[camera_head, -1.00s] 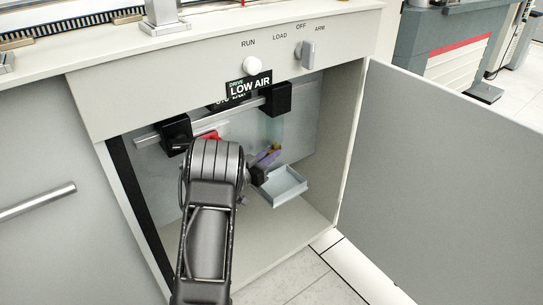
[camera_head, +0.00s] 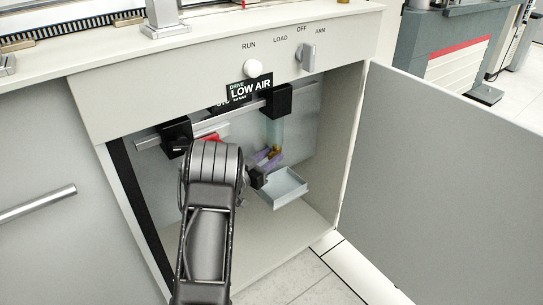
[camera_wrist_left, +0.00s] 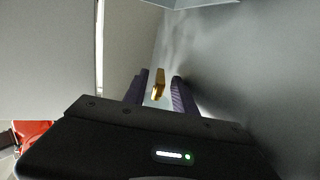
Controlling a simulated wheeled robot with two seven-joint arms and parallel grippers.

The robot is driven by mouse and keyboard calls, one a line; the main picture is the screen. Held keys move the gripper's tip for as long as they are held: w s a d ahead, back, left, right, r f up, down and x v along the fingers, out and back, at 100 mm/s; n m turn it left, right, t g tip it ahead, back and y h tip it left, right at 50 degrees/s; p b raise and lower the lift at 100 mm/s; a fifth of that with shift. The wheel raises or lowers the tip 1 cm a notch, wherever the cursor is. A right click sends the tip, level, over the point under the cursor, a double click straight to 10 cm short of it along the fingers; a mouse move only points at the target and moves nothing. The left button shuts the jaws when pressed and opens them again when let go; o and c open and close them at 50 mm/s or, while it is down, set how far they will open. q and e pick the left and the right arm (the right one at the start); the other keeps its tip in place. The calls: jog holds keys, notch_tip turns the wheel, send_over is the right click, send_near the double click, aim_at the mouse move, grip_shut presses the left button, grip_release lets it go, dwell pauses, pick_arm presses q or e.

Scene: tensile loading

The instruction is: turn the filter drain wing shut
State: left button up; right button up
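The filter drain wing (camera_head: 276,152) is a small brass piece below the clear filter bowl (camera_head: 275,131) inside the open cabinet. In the left wrist view the brass wing (camera_wrist_left: 158,86) shows between my two purple fingers, with a gap on both sides. My left gripper (camera_head: 270,157) reaches into the cabinet from the front; in the left wrist view the gripper (camera_wrist_left: 160,76) is open around the wing. My wrist hides part of the cabinet's inside in the head view. My right gripper is not in view.
A grey tray (camera_head: 284,190) sits just below the wing. A red handle (camera_head: 209,137) and a black block (camera_head: 176,136) are on the rail at left. The LOW AIR sign (camera_head: 249,88) hangs above. The open cabinet door (camera_head: 440,180) bounds the right side.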

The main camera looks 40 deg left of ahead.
pick_arm(q)
jog(key=s+p, duration=0.1)
jog(key=s, duration=0.6)
jog(key=shift+s+a, duration=0.15)
